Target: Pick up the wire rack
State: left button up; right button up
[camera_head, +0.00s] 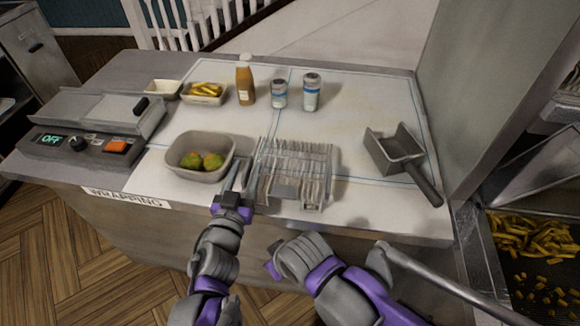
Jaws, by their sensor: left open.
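The wire rack (296,165), a grey frame of thin upright wires, stands on the pale counter near its front edge, just right of the grey tub. My left gripper (241,178) reaches over the front edge, between the tub and the rack. Its two fingers are apart and point away from me, with nothing visible between them. The right finger is close to the rack's left side; I cannot tell whether it touches. My right arm (305,258) is bent low in front of the counter, and its fingers cannot be made out.
The tub (200,156) holds green and orange food. A scoop (397,155) lies to the right. A sauce bottle (246,82), two shakers and small trays stand behind. A sealing machine (95,125) is at left. The counter behind the rack is clear.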

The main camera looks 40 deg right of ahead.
aim_at(251, 157)
pick_arm(q)
jog(key=x, duration=0.3)
jog(key=shift+w+d, duration=0.2)
jog(key=shift+d, duration=0.1)
grip_shut()
dwell(1.2)
